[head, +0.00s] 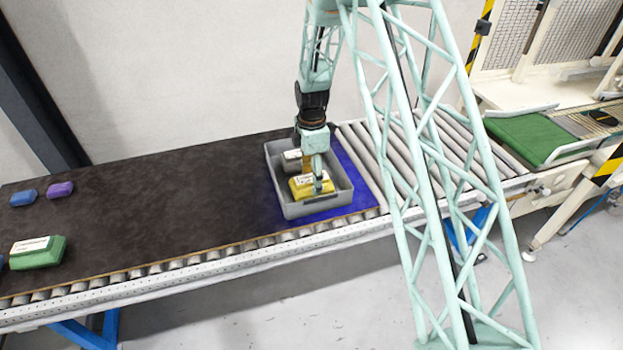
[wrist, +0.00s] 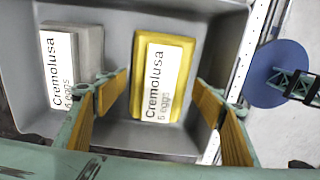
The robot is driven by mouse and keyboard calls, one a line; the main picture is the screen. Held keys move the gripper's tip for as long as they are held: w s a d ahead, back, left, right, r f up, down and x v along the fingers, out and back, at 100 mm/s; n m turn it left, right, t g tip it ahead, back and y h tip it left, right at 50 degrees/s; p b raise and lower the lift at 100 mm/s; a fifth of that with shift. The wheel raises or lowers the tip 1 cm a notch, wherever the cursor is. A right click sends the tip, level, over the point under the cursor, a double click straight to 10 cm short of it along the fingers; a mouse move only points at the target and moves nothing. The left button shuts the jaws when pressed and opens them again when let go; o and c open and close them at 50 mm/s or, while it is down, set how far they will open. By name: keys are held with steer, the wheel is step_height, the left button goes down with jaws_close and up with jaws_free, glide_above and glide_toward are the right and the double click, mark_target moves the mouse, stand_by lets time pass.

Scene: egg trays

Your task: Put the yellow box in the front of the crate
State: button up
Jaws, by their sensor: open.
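The yellow box (head: 300,190) with a white label lies in the near part of the grey crate (head: 318,207) in the head view. In the wrist view the yellow box (wrist: 139,85) is on the right of the crate, label up. A grey box (head: 291,161) lies behind it in the crate; it is left of it in the wrist view (wrist: 92,45). My gripper (head: 311,176) is low over the crate. In the wrist view its fingers (wrist: 160,88) are spread, one on each side of the yellow box, with visible gaps.
The crate stands on a blue patch (head: 352,180) at the right end of the dark conveyor belt (head: 160,205). Bare rollers (head: 440,150) continue to the right. A green box (head: 38,252), a purple box (head: 60,189) and blue boxes lie far left. The middle belt is clear.

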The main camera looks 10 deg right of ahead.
mark_target(311, 178)
steer(key=shift+r, duration=0.2)
step_height(311, 178, up, 12)
stand_by(0.8)
stand_by(0.7)
